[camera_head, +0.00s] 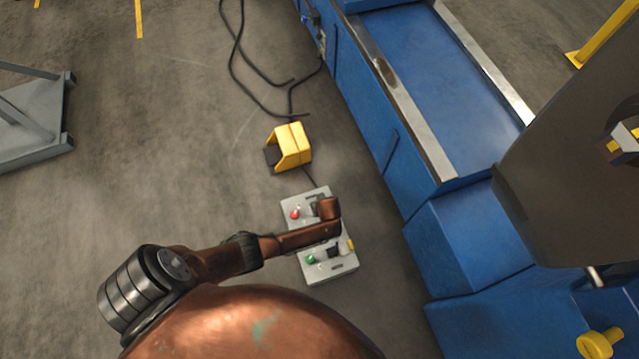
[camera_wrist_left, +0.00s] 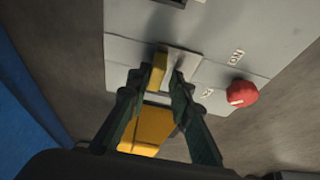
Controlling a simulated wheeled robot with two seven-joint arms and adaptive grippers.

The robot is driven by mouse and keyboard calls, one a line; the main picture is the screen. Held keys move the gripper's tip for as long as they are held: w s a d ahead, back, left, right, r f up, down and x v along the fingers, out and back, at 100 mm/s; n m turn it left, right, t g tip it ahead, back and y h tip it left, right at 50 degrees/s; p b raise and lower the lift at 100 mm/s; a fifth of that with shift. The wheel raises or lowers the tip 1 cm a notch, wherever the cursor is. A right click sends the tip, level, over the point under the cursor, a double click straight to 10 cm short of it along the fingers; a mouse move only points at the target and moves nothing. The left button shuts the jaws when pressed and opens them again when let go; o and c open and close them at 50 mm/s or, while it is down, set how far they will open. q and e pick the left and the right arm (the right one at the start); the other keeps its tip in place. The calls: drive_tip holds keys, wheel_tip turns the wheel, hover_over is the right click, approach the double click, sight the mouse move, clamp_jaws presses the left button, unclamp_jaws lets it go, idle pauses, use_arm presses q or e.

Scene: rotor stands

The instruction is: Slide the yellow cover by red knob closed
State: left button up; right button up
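The grey control box (camera_head: 343,268) lies on the floor. Its red knob (camera_head: 295,214) is on the left of its upper part and shows in the left wrist view (camera_wrist_left: 242,93). In the wrist view, a small yellow piece (camera_wrist_left: 159,68), apparently the cover, stands beside a pale metal part, left of the red knob. My left gripper (camera_wrist_left: 164,82) reaches the box there, its fingertips close together at the yellow piece. Whether they grip it or only straddle it is unclear. In the head view my left arm hides the gripper and the middle of the box. My right gripper is not in view.
A yellow foot pedal housing (camera_head: 290,146) stands just above the box and shows below my fingers in the wrist view (camera_wrist_left: 147,130). Black cables (camera_head: 237,60) run across the floor. A large blue machine (camera_head: 440,225) stands to the right. The floor left of the box is clear.

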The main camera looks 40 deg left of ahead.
use_arm(q)
drive_tip(key=shift+s+d+f, duration=0.1)
drive_tip(key=shift+s+d+r, duration=0.1)
drive_tip(key=shift+d+r, duration=0.15)
drive_tip(key=shift+r, duration=0.15)
drive_tip(key=v, duration=1.1)
drive_tip(key=shift+a, duration=0.15)
drive_tip(key=shift+r, duration=0.1)
